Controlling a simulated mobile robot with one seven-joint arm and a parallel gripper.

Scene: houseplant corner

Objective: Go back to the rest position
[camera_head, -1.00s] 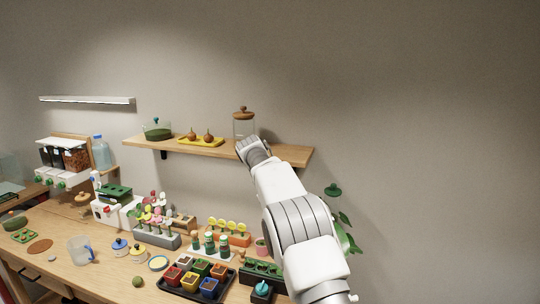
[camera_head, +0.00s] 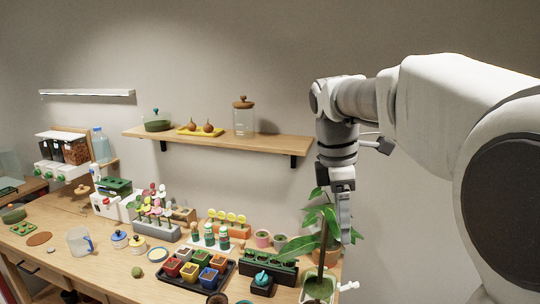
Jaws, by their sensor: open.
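My gripper (camera_head: 345,222) hangs from my white arm on the right side of the head view, pointing down. It is open, and nothing shows between its fingers. It is in front of the green leafy plant (camera_head: 325,216) at the right end of the table and hides part of its leaves. My gripper is below and to the right of the wall shelf.
The wall shelf (camera_head: 275,142) holds a glass jar with a wooden lid (camera_head: 243,117) and a yellow tray (camera_head: 188,132). The table (camera_head: 100,270) is crowded with a black tray of coloured pots (camera_head: 228,279), flower holders and a clear jug (camera_head: 78,241). The wall right of the shelf is bare.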

